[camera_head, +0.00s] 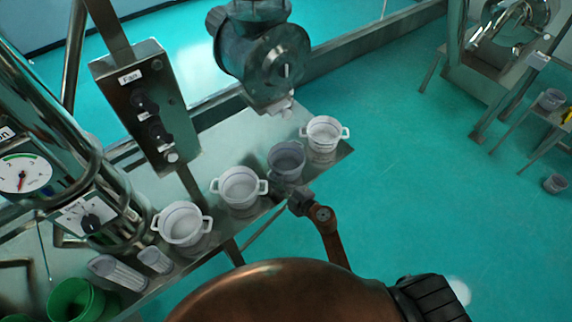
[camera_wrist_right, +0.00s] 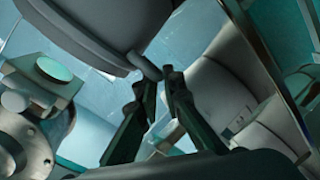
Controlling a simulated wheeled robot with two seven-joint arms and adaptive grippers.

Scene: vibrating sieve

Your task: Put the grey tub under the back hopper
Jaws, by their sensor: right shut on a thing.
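The grey tub (camera_head: 286,158) is in the row of tubs along the metal shelf, between two white ones. It looks upright; whether its base touches the shelf is hidden. My right gripper (camera_head: 296,199) is at its near side, shut on it. In the right wrist view, the fingertips (camera_wrist_right: 165,78) close on a small handle at the edge of a large grey body, which looks like the tub (camera_wrist_right: 100,30). A dark grey rounded housing with a downward spout (camera_head: 262,62) hangs behind the row; it may be the back hopper. My left gripper is not in view.
White tubs stand at the right end (camera_head: 325,134) and to the left (camera_head: 239,187) (camera_head: 183,224), close to the grey one. The metal shelf (camera_head: 225,145) has bare room behind the row. A Fan control box (camera_head: 146,105) rises at left. A green container (camera_head: 76,299) is lower left.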

